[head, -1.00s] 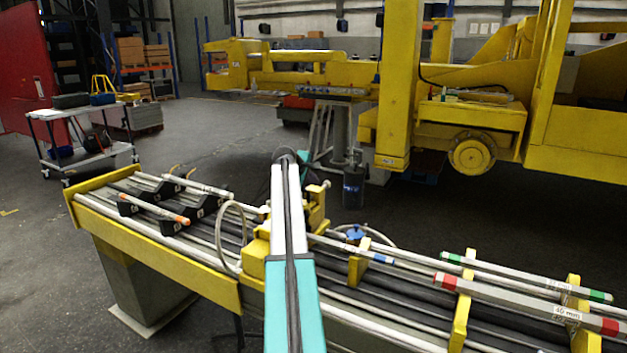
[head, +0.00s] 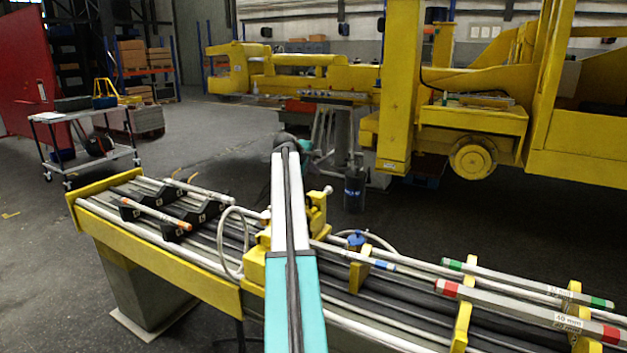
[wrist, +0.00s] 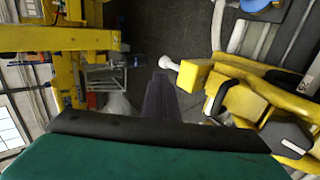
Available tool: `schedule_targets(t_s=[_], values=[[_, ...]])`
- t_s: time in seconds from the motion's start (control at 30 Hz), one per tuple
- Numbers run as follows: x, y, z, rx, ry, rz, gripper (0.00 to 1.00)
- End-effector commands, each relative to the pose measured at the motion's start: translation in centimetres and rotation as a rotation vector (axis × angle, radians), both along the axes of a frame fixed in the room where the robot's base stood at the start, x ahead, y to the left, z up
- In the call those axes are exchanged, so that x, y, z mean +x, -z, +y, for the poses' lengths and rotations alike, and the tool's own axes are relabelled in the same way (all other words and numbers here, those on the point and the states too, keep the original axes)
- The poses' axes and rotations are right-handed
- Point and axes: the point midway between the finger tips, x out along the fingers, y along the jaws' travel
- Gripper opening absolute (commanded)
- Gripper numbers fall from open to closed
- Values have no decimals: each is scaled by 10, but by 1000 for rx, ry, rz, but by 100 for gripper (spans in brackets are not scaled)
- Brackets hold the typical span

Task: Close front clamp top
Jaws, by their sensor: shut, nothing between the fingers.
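The yellow clamp (head: 318,208) stands on the long boom bed, just right of my arm. A pale round-ended handle sticks out of its top. In the wrist view the yellow clamp (wrist: 240,95) fills the right side, and its pale knob (wrist: 168,63) points left. My gripper (wrist: 163,85) shows in the wrist view as a dark, narrow shape at the centre. It is shut and empty, just below and left of the knob, with no clear contact. In the head view my arm hides the gripper and part of the clamp.
Rods with red, green and blue bands (head: 530,310) lie on yellow supports to the right. Black holders (head: 175,205) carry rods at the left. A pale hose loop (head: 232,240) stands beside the arm.

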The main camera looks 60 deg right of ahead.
Motion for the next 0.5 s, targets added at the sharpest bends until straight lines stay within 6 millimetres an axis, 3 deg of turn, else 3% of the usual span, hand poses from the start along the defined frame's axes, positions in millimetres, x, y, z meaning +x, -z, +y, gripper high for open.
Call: schedule_targets(t_s=[0.5], values=[[1, -65, 0, 0, 0, -1, 0]])
